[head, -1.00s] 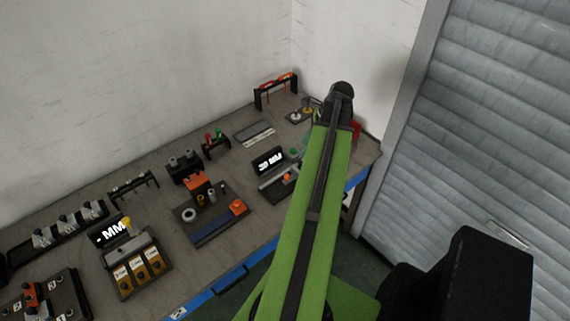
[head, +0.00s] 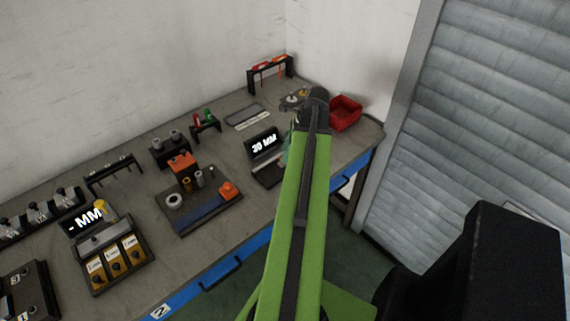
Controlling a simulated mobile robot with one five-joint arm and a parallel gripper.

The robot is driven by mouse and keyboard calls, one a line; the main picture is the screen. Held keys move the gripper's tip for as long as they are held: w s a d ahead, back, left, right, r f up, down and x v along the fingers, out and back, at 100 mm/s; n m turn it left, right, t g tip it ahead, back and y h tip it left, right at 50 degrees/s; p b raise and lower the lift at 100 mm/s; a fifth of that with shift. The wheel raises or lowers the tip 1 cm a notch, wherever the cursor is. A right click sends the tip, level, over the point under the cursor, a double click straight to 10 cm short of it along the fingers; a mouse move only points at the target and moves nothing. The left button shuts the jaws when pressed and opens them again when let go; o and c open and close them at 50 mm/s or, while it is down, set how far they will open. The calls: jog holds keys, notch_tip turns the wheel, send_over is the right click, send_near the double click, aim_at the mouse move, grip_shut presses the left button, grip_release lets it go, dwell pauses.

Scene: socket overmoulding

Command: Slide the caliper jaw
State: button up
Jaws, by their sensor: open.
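A black display reading "30 MM" (head: 264,144) stands on the bench, left of my green arm. At its foot lies a dark, low gauge base (head: 268,174), which looks like the caliper. My arm covers the right part of this base, so I cannot see the jaw. A small teal piece (head: 287,150) shows at the arm's edge beside the display; I cannot tell what it belongs to.
A red bin (head: 345,113) stands at the bench's right end. Left of the caliper is a fixture plate (head: 205,212) with orange blocks. Farther left is a box with a "- MM" display (head: 86,219) and yellow labels. A rack with red pieces (head: 270,72) stands at the back.

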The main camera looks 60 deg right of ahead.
jog(key=shift+b+x, duration=0.4)
jog(key=shift+x, duration=0.55)
jog(key=shift+r, duration=0.1)
grip_shut()
dwell(0.6)
